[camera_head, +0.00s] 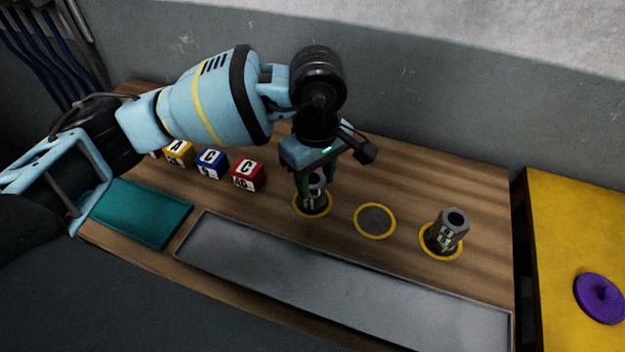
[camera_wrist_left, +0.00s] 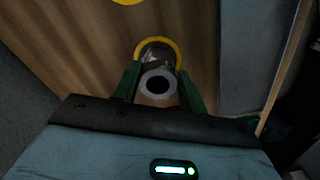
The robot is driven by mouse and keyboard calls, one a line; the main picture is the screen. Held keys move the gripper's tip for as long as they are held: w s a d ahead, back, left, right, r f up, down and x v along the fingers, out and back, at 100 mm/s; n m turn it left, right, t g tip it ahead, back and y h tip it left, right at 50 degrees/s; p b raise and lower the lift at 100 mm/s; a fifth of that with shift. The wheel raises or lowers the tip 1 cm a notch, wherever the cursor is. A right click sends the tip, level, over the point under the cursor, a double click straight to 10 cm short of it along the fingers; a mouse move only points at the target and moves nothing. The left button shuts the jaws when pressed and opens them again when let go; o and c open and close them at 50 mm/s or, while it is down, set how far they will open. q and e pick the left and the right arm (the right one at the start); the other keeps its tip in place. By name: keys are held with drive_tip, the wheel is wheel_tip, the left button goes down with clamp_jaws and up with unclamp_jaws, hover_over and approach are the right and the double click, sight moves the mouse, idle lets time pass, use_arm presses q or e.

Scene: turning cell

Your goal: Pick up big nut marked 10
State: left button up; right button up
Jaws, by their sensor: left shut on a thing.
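My left gripper (camera_head: 316,185) points down over the left yellow-ringed spot (camera_head: 298,208) and is shut on a tall grey nut (camera_head: 314,194). In the left wrist view the nut (camera_wrist_left: 158,84) shows its round bore between the two green fingers of the left gripper (camera_wrist_left: 156,92). The fingers hide much of its sides, and I cannot read its number. It is upright at the spot; I cannot tell whether it still touches the table. A second grey hex nut (camera_head: 446,232) with a pale marking stands upright on the right ringed spot. My right gripper is out of view.
The middle ringed spot (camera_head: 375,221) is empty. Lettered blocks, yellow (camera_head: 179,153), blue (camera_head: 211,163) and red (camera_head: 248,175), stand left of the gripper. A teal mat (camera_head: 145,212) and a long grey tray (camera_head: 340,278) lie in front. A yellow surface (camera_head: 570,230) with a purple knobbed disc (camera_head: 600,298) is at right.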

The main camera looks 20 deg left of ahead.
sight(316, 182)
use_arm(q)
drive_tip(key=c, duration=0.3)
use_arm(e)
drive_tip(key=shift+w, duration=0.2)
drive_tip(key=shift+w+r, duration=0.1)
use_arm(q)
drive_tip(key=shift+r, duration=0.15)
